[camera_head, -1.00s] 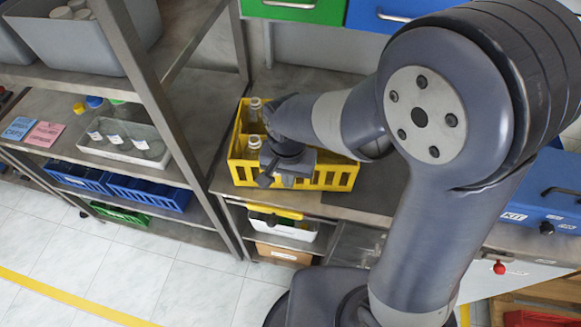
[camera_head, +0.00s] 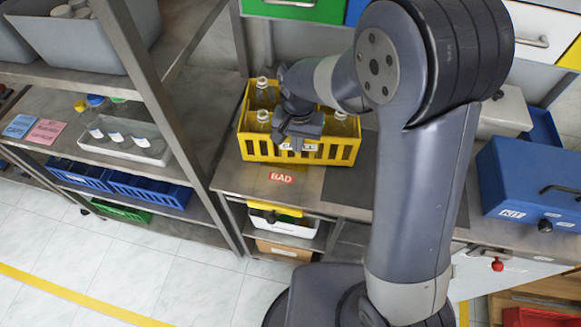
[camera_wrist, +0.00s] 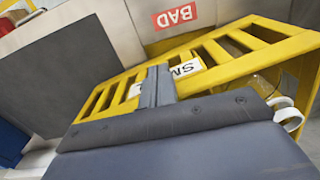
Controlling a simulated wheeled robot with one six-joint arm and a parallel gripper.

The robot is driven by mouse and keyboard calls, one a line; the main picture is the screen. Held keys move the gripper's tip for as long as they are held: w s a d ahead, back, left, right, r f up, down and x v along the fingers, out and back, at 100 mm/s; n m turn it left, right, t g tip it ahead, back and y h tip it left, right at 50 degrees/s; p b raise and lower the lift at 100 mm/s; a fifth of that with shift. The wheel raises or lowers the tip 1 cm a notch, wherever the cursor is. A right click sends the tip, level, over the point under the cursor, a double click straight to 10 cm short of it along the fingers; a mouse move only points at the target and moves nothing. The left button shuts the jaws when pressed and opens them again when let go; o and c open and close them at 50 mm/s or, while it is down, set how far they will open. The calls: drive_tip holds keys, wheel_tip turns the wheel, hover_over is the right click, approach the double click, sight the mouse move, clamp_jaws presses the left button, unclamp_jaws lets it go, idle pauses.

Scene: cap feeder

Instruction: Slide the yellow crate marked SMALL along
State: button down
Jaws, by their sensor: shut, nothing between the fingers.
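The yellow crate (camera_head: 346,153) stands upright on the metal bench, with several clear bottles (camera_head: 262,118) in it. Its white label is partly hidden by my gripper in the head view; in the wrist view (camera_wrist: 187,68) part of the label's lettering shows. My gripper (camera_head: 290,147) is shut and empty, at the crate's near wall in front of the label. In the wrist view my shut fingers (camera_wrist: 158,80) lie over the crate's slatted wall. I cannot tell whether they touch it.
A red BAD label (camera_head: 281,178) lies on the bench in front of the crate. A dark mat (camera_head: 350,185) lies to the right. A blue KIT box (camera_head: 530,185) stands farther right. A metal shelf post (camera_head: 165,120) rises left of the crate.

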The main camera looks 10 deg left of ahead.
drive_tip(key=w+d+p, duration=0.1)
drive_tip(key=w, duration=1.5)
drive_tip(key=shift+d, duration=0.2)
